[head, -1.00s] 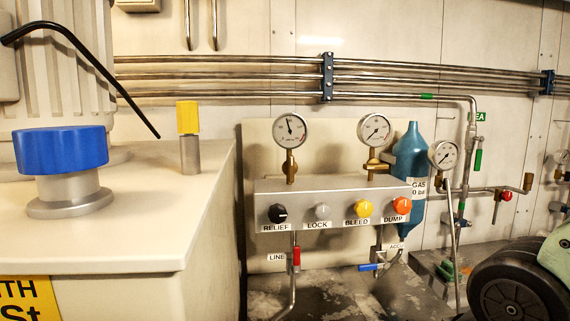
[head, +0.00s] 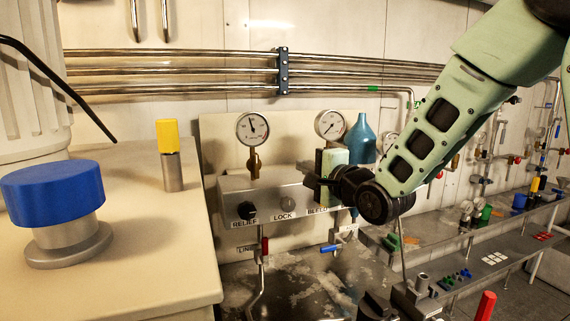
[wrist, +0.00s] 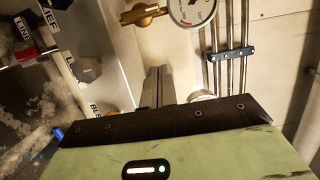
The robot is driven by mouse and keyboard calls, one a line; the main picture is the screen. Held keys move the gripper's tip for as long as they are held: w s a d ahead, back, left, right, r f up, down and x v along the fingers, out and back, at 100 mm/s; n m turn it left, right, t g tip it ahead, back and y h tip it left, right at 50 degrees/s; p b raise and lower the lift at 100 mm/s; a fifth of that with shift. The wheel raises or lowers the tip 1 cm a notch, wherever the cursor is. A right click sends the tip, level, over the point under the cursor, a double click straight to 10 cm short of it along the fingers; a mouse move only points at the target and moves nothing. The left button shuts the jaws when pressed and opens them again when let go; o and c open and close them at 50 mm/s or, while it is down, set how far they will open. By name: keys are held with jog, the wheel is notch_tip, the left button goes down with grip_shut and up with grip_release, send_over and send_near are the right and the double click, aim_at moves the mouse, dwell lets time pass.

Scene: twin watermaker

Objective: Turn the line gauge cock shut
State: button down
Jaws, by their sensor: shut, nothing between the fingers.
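The line gauge (head: 253,129) stands on the left of the grey valve block (head: 270,200). Its brass cock (head: 254,163) is on the short stem below the dial; its small handle looks roughly upright, in line with the stem. In the wrist view the same brass cock (wrist: 146,14) and part of the dial (wrist: 192,8) show at the top edge. My gripper (head: 312,184) is to the right of the cock, in front of the block and below the second gauge, apart from the cock. Its fingers (wrist: 157,86) are together and empty.
The second gauge (head: 330,124) and blue gas bottle (head: 361,138) are close behind my gripper. My arm hides the right end of the block. RELIEF (head: 247,210) and LOCK (head: 287,204) knobs are below. A cabinet with a blue cap (head: 52,193) stands at left.

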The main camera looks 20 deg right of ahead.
aim_at(256, 166)
jog(key=p+x, duration=0.2)
jog(key=x, duration=0.6)
jog(key=shift+w+a+p, duration=0.1)
jog(key=shift+w+p, duration=0.15)
jog(key=shift+p, duration=0.1)
jog(key=a+p, duration=0.1)
jog(key=a, duration=0.1)
jog(key=shift+s+a+r, duration=0.1)
jog(key=shift+a, duration=0.85)
